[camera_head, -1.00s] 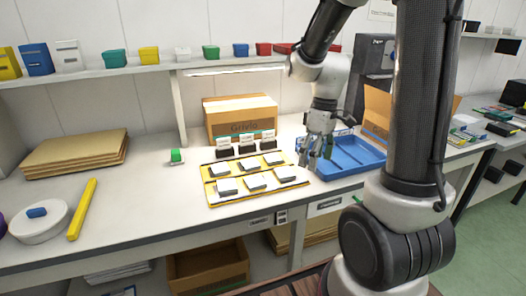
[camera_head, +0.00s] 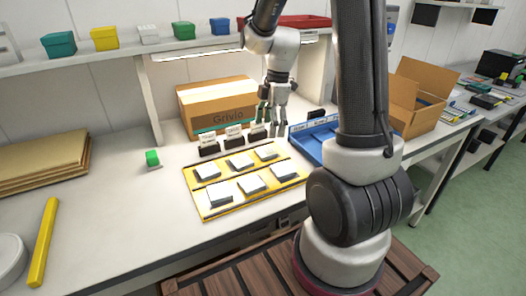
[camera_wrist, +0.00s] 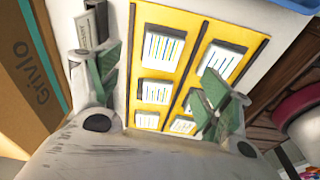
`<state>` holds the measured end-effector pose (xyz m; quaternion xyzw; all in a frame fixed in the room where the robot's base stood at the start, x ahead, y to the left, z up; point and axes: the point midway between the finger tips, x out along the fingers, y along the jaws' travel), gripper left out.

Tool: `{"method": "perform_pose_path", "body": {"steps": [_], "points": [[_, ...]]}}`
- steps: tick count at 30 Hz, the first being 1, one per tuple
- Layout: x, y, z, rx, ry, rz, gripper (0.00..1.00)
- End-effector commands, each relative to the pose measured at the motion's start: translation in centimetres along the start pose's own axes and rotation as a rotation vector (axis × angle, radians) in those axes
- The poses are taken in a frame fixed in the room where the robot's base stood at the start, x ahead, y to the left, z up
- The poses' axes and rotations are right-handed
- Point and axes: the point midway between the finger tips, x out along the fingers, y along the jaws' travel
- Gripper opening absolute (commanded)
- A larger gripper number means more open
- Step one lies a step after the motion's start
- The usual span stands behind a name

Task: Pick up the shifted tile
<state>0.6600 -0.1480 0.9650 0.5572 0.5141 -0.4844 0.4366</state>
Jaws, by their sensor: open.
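A yellow board (camera_head: 200,207) with black strips lies on the bench and carries white tiles in two rows. The front row has a left tile (camera_head: 219,193), a middle tile (camera_head: 251,184) and a right tile (camera_head: 282,173). I cannot tell surely which tile is shifted. In the wrist view the tiles show striped tops, and the front-right tile (camera_wrist: 222,62) is partly covered by a finger. My gripper (camera_head: 272,118) is open and empty, raised near the board's back right corner. Its green-padded fingers (camera_wrist: 155,85) spread across the board in the wrist view.
Several dark card holders (camera_head: 234,141) stand along the board's back edge, before a cardboard box (camera_head: 215,108). A blue tray (camera_head: 312,148) lies right of the board. A green-topped block (camera_head: 153,158) stands at left.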

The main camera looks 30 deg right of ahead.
Motion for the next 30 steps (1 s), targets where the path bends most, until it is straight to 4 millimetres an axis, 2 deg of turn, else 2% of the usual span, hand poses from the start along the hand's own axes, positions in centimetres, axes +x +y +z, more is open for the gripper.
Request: {"method": "perform_pose_path", "body": {"steps": [5, 21, 29, 30], "points": [[0.5, 0.0, 0.0, -0.071, 0.0, -0.001, 0.79], [7.5, -0.3, 0.1, -0.073, -0.001, -0.001, 0.79], [7.8, -0.3, 0.1, -0.073, -0.001, 0.002, 0.79], [7.8, -0.3, 0.1, -0.073, -0.001, 0.002, 0.71]]}}
